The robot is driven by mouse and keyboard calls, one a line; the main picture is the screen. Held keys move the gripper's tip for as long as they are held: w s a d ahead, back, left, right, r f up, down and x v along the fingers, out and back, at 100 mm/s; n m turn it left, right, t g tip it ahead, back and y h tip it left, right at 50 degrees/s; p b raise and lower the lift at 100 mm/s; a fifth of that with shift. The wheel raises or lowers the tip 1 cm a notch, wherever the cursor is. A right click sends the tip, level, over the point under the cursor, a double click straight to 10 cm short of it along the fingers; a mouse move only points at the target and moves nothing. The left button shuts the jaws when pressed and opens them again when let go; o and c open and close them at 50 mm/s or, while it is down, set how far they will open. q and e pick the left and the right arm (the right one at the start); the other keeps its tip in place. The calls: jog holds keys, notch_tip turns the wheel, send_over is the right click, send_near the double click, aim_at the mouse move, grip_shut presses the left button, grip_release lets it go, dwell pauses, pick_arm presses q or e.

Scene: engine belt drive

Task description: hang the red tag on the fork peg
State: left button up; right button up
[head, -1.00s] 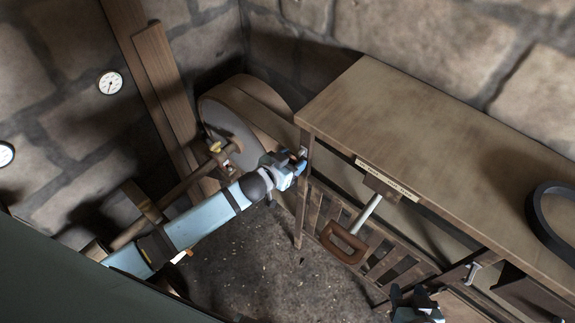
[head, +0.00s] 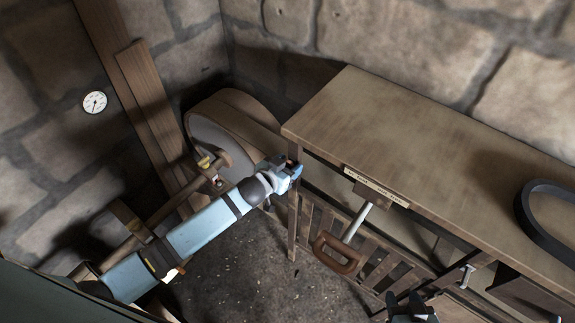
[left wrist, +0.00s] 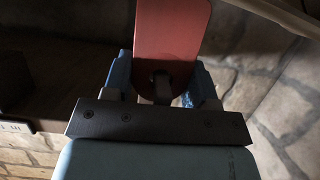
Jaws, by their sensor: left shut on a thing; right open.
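The red tag (left wrist: 172,30) is a flat plate with rounded corners, standing up between the blue fingers of my left gripper (left wrist: 160,85) in the left wrist view. The gripper is shut on its lower end. In the head view my left gripper (head: 293,168) is beside the bench's near left corner, and the tag is too small there to make out clearly. My right gripper (head: 412,308) is open at the bottom edge, with dark fingers and nothing seen between them. I cannot pick out the fork peg with certainty.
A wooden bench (head: 390,130) runs to the right, with a black ring (head: 545,215) on top. A brown D-shaped handle (head: 338,255) on a pale rod hangs at its front, below a label strip (head: 374,186). A large wheel (head: 215,140) stands behind my left arm.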

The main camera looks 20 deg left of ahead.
pick_arm(q)
jog(key=o, duration=1)
jog(key=b+v, duration=0.1)
jog(key=v, duration=1.3)
jog(key=s+f, duration=0.3)
jog(key=s, duration=0.1)
jog(key=s+f+g+y, duration=0.1)
jog(key=s+f, duration=0.2)
jog(key=s, duration=0.2)
jog(key=s+d+f+n+g, duration=0.1)
jog(key=s+f, duration=0.2)
jog(key=s, duration=0.1)
jog(key=shift+s+f+y, duration=0.3)
jog(key=shift+s+f, duration=0.05)
jog(key=shift+s, duration=0.05)
